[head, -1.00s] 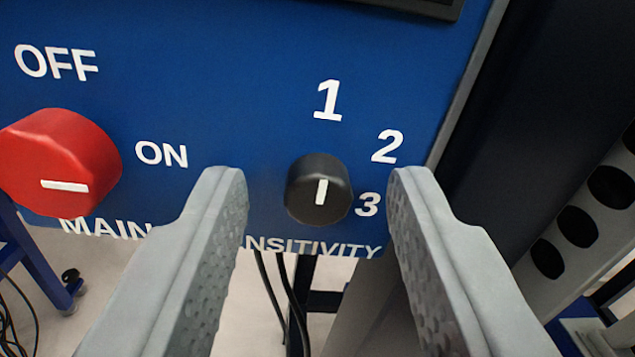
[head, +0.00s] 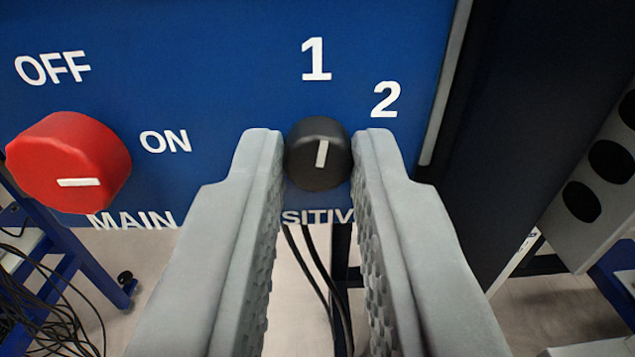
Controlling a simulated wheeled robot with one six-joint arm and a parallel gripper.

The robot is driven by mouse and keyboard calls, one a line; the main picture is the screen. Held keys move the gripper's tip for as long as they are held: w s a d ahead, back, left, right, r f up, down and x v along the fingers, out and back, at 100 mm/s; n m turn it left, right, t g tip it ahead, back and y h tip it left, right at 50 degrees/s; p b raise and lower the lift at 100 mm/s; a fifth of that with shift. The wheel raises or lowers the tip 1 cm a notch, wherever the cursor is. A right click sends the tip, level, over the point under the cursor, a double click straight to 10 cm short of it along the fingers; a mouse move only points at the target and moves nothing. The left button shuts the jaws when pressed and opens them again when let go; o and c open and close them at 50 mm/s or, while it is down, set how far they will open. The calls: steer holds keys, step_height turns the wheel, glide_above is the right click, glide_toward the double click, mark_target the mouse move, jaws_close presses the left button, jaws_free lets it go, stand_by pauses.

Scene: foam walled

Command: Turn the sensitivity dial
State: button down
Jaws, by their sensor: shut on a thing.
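The sensitivity dial (head: 319,154) is a small black knob on the blue panel (head: 220,60), with a white mark pointing up toward the 1. My gripper (head: 319,150) is shut on the dial, with one grey finger at its left side and one at its right. The printed 1 and 2 show above and to the upper right of the dial. The 3 and part of the word SENSITIVITY are hidden behind the fingers.
A red main switch (head: 68,163) sticks out of the panel to the left, its white mark toward ON. A dark upright (head: 510,110) stands right of the panel edge. Black cables (head: 318,275) hang below the panel.

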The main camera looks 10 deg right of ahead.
steer(key=m, duration=0.5)
steer(key=shift+m, duration=2.3)
steer(key=c, duration=1.3)
jaws_free()
steer(key=shift+s, duration=0.1)
steer(key=s, duration=0.5)
steer(key=s+a, duration=0.1)
steer(key=s, duration=1.1)
steer(key=shift+s+a+r, duration=0.1)
steer(key=shift+a+r, duration=0.15)
steer(key=shift+a, duration=0.1)
